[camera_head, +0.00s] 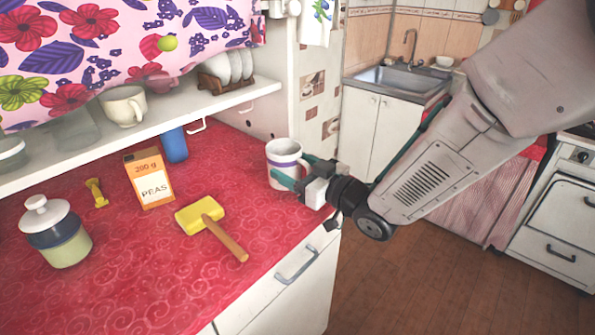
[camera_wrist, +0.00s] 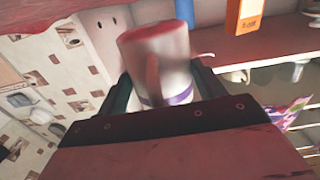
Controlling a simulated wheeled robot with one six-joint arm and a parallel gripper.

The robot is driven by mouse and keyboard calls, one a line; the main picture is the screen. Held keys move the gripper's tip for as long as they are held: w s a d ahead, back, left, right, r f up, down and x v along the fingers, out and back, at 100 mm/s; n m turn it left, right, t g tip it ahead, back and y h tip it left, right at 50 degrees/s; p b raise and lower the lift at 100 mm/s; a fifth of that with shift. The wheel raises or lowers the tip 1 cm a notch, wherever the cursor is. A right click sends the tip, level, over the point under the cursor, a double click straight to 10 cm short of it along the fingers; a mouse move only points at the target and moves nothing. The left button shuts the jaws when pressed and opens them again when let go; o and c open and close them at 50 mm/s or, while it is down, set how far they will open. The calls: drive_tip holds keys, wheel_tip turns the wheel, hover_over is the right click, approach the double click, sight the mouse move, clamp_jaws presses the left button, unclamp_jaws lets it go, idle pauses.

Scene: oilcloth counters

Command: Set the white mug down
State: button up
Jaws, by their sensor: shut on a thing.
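The white mug (camera_head: 284,153) has a purple band and is at the right end of the red counter, near its edge. My gripper (camera_head: 291,178) reaches in from the right and is shut on the mug, with green fingers at its sides. The wrist view, which looks upside down, shows the mug (camera_wrist: 160,55) between the fingers (camera_wrist: 160,92), its handle towards the camera. Its reddish-tinted base shows there, so it appears to be held upright above the counter; the height of the gap is unclear.
The red counter (camera_head: 150,270) holds a yellow-headed mallet (camera_head: 199,215), a peas box (camera_head: 150,178), a blue cup (camera_head: 174,145), a yellow object (camera_head: 96,193) and a lidded jar (camera_head: 58,235). A shelf (camera_head: 225,100) with a cream mug (camera_head: 123,105) hangs above. Counter front is clear.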

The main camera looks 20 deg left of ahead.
sight(296, 177)
drive_tip(key=shift+w+a, duration=0.25)
drive_tip(key=shift+w, duration=0.2)
drive_tip(key=f, duration=0.3)
drive_tip(key=shift+w+f, duration=0.3)
drive_tip(key=shift+f, duration=0.1)
drive_tip(key=o, duration=1.2)
drive_tip(key=shift+f, duration=0.1)
drive_tip(key=shift+c, duration=0.2)
drive_tip(key=shift+r, duration=0.2)
drive_tip(key=v, duration=1.2)
